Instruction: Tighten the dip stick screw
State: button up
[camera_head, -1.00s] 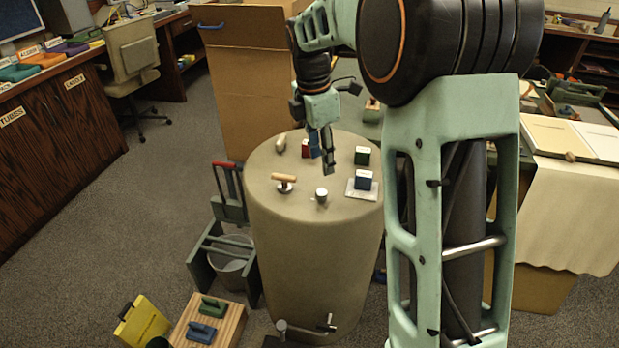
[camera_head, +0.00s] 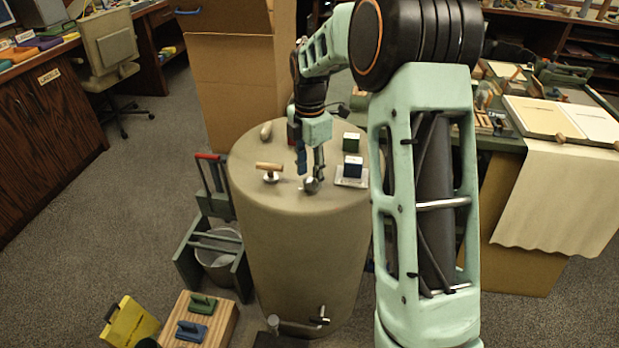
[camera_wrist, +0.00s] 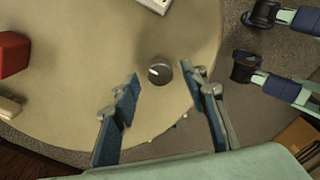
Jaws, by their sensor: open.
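A small round grey metal knob (camera_head: 311,186), which looks like the dip stick screw, stands on top of the large beige drum (camera_head: 300,240), near its front edge. It also shows in the wrist view (camera_wrist: 160,70), with a light line across its top. My gripper (camera_head: 310,174) points down just over the knob. In the wrist view its blue-lined fingers (camera_wrist: 163,84) are apart, one on each side of the knob, with gaps between. I cannot tell whether the fingertips are level with the knob.
On the drum top, a wooden-handled T-shaped piece (camera_head: 270,171) stands left of the knob. A dark blue block on a white plate (camera_head: 352,180) and a green block (camera_head: 351,142) are to the right. A red block (camera_wrist: 13,54) shows in the wrist view.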

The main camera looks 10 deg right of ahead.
jog(key=shift+f, duration=0.75)
grip_shut()
